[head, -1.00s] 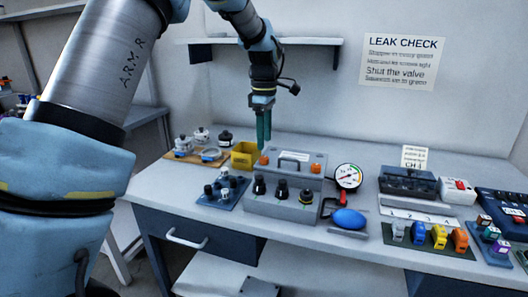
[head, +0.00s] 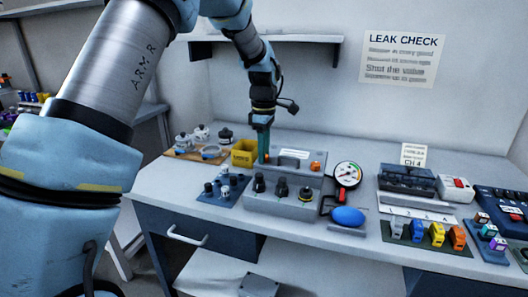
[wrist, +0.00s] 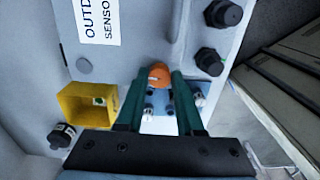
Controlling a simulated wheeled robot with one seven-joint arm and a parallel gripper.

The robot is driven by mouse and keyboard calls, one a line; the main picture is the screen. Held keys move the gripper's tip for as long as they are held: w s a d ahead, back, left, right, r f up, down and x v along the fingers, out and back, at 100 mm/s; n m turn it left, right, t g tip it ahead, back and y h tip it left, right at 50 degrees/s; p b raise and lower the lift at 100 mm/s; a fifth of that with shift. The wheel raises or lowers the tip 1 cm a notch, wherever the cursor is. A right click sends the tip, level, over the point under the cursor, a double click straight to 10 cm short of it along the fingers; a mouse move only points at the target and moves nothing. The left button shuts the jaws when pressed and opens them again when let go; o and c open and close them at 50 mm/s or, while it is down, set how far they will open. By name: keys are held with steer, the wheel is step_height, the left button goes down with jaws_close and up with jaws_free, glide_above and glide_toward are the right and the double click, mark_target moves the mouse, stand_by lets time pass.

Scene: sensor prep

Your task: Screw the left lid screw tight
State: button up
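The grey sensor housing (head: 285,182) stands on the bench, with a white label and a handle on its lid. The left lid screw has an orange head (wrist: 159,76) and sits near the lid's left edge. My gripper (head: 263,158) points down at it with green fingers. In the wrist view, my gripper (wrist: 160,80) has one fingertip on each side of the orange head, very close to it. Whether the fingers press on it is unclear. The screw's shaft is hidden. The right lid screw (head: 315,166) is also orange and sits in the lid.
A yellow bin (head: 244,154) stands close left of my gripper. Black knobs (head: 282,188) line the housing's front. A blue mat (head: 222,191) with small fittings lies left, and a gauge (head: 347,175) and blue bulb (head: 347,216) right. The wall shelf (head: 270,47) hangs behind the arm.

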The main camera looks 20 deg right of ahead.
jaws_close()
